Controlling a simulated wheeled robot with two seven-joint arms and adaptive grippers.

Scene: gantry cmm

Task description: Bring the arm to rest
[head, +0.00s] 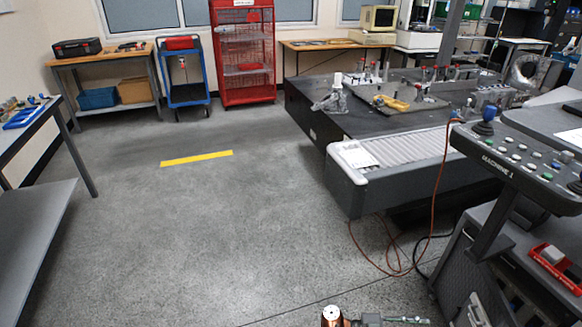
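At the bottom edge of the head view, right of the middle, a small piece of what looks like my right arm shows, with a copper-coloured part. Beside it is a grey metal linkage, which looks like part of my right gripper (396,319). Most of it is cut off by the frame, so I cannot tell whether it is open or shut. I see nothing held in it. My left gripper is not in view.
A dark measuring machine table (345,125) with fixtures stands at right, beside a control console (535,160). An orange cable (433,205) hangs to the floor. A grey bench (35,225) is at left. The grey floor (210,235) between is clear. A red cage cabinet (245,55) stands behind.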

